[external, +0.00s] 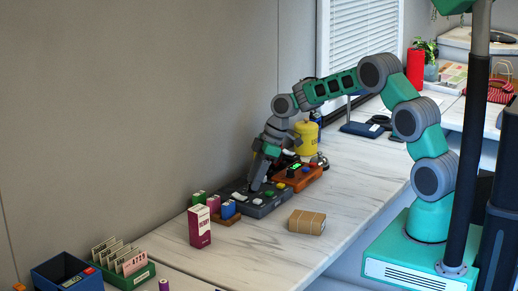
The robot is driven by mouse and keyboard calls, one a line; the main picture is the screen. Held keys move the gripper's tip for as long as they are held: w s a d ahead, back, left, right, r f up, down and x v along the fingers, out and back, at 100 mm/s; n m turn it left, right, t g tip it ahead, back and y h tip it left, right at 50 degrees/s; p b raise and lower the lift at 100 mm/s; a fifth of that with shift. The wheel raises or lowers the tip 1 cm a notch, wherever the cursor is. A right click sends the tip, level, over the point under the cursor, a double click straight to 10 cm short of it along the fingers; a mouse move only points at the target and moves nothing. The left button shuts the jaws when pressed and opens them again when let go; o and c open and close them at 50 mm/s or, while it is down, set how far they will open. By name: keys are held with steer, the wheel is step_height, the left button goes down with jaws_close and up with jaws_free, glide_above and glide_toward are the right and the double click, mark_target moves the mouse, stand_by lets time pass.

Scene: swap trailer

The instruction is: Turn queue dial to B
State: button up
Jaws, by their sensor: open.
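A dark grey control box (273,208) with small yellow, green and pale buttons or knobs lies on the marble-look counter. An orange box (311,181) with a lit green display and a dark knob stands just behind it to the right. I cannot tell which control is the queue dial, and no letters are readable. My gripper (255,186) points down at the left part of the grey box, close above or touching it. It is open. The arm and gripper hide part of that box's top, and the contact is too small to make out.
A yellow canister (306,138) is behind. A green card tray (136,278) and blue bin (68,275) are front left. Counter right of the parcel is clear.

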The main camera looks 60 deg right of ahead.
steer(key=shift+w+a+f, duration=0.1)
steer(key=shift+f, duration=0.25)
jaws_close()
stand_by(0.3)
